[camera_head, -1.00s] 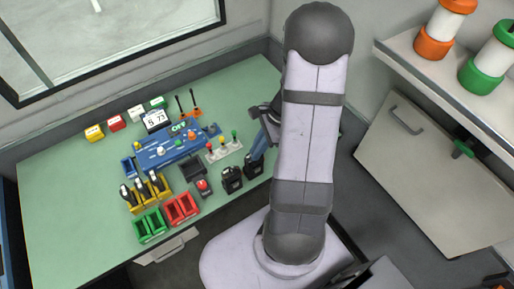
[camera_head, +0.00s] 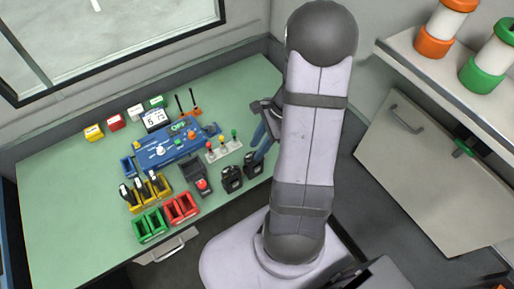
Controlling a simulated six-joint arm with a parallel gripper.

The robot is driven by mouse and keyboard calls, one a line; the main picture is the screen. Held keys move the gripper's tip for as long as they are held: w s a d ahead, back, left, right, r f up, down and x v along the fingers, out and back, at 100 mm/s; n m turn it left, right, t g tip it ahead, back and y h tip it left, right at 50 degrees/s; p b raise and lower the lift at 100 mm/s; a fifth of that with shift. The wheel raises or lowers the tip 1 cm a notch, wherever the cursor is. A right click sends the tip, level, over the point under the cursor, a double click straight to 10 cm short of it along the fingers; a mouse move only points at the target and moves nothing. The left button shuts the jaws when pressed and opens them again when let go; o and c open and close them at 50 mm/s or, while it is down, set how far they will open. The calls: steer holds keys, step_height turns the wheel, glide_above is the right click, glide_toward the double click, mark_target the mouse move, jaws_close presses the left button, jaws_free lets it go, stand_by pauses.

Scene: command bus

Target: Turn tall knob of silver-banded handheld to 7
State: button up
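Two black handhelds, the left one (camera_head: 232,179) and the right one (camera_head: 253,164), stand on the green desk near its right edge. Several more dark handhelds (camera_head: 141,189) stand in yellow holders at the front left. All are too small to tell which has the silver band, or to read any knob setting. My gripper (camera_head: 263,109) is partly hidden by my arm, above the desk's right side and farther back than the black handhelds. Its fingers are too small and covered to tell open from shut. A blue piece (camera_head: 262,134) shows just below it; I cannot tell whether they touch.
A blue console (camera_head: 155,157) with knobs lies mid-desk, with a white number display (camera_head: 154,120) behind it. A white lever panel (camera_head: 223,150), red bins (camera_head: 181,207) and green bins (camera_head: 149,224) are nearby. The desk's left side (camera_head: 60,200) is clear.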

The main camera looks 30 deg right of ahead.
steer(key=shift+b+v, duration=0.55)
steer(key=shift+v, duration=2.45)
steer(key=s+a+f+n+g+h, duration=0.1)
steer(key=s+f+n+g+h, duration=0.2)
steer(key=s+n, duration=0.8)
steer(key=w+a+r+n+t, duration=0.1)
steer(key=w+a+n, duration=0.1)
steer(key=a+n, duration=0.3)
steer(key=w+a+r+n+h, duration=0.1)
steer(key=w+a+r+n, duration=0.1)
steer(key=a+n, duration=0.3)
steer(key=a, duration=0.3)
steer(key=shift+a+r+t, duration=0.3)
steer(key=shift+t, duration=0.1)
